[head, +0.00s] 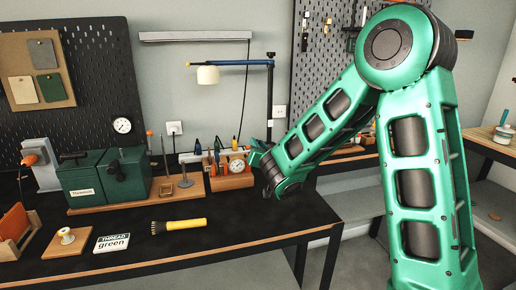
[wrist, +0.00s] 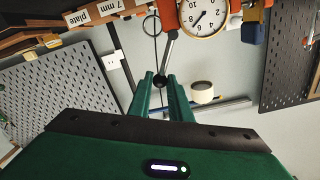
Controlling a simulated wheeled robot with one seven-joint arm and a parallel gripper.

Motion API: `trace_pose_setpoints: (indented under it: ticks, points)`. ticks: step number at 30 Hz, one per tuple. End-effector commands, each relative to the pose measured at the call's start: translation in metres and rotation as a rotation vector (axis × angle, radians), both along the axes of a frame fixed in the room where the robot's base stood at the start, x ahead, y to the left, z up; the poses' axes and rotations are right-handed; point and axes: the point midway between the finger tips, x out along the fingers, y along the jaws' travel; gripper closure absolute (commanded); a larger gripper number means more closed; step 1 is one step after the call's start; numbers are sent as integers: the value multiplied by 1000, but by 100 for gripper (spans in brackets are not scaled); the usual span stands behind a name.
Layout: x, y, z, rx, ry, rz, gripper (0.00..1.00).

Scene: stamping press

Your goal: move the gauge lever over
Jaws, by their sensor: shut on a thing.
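Left of the gauge on the dark bench (head: 120,245) stands a green press box (head: 84,181). A yellow-handled brush (head: 180,225), a "THREAD green" card (head: 111,242) and a spool block (head: 67,240) lie in front. A lamp (head: 208,75) stands behind. The bench front near the gauge is clear.

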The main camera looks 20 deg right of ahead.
Motion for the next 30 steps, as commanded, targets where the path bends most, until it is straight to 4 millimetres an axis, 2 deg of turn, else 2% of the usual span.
trace_pose_setpoints:
  ticks: [10,23,30]
  points:
    - [0,19,6,1,-1,4,94]
    - [0,21,7,1,0,3,95]
    - [0,33,8,1,0,5,94]
